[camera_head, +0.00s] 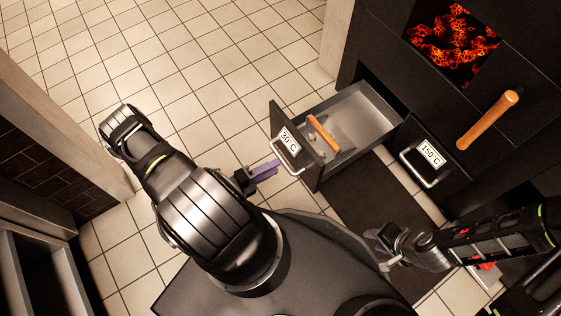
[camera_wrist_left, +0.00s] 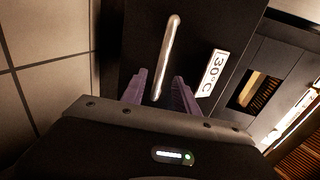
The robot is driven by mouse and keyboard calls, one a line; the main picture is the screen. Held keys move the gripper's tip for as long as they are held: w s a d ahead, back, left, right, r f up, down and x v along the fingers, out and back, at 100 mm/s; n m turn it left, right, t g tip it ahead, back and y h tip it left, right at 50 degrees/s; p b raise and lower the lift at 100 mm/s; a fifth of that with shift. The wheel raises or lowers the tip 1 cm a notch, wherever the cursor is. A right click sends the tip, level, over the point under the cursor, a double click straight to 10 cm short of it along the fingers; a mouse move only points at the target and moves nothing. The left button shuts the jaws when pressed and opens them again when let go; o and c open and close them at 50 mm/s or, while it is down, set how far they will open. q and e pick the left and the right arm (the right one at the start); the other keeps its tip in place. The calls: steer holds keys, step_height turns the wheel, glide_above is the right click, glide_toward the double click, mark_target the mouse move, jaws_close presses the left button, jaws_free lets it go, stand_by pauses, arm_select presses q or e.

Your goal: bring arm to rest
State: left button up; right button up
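My left gripper (camera_head: 264,170) has purple fingers and is just left of the open drawer labelled 30°C (camera_head: 311,171), near its metal handle (camera_head: 287,157). In the left wrist view the fingers (camera_wrist_left: 160,92) are spread apart and empty, with the handle (camera_wrist_left: 168,55) ahead of them; I cannot tell if they touch it. My left arm (camera_head: 205,205) reaches out over the floor. My right gripper (camera_head: 378,240) is at the lower right, apart from the drawers; its finger gap is too small to make out. My right arm (camera_head: 490,240) comes in from the right edge.
The pulled-out drawer holds an orange-brown stick-like piece (camera_head: 323,132). A closed drawer labelled 150°C (camera_head: 430,154) is to its right, below a glowing ember bed (camera_head: 452,45) and a wooden handle (camera_head: 487,120). The tiled floor (camera_head: 200,70) is clear at upper left.

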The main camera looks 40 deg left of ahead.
arm_select(q)
steer(key=v, duration=0.2)
steer(key=shift+s+a+r, duration=0.1)
steer(key=shift+s+a, duration=0.05)
steer(key=shift+s, duration=0.15)
stand_by(0.3)
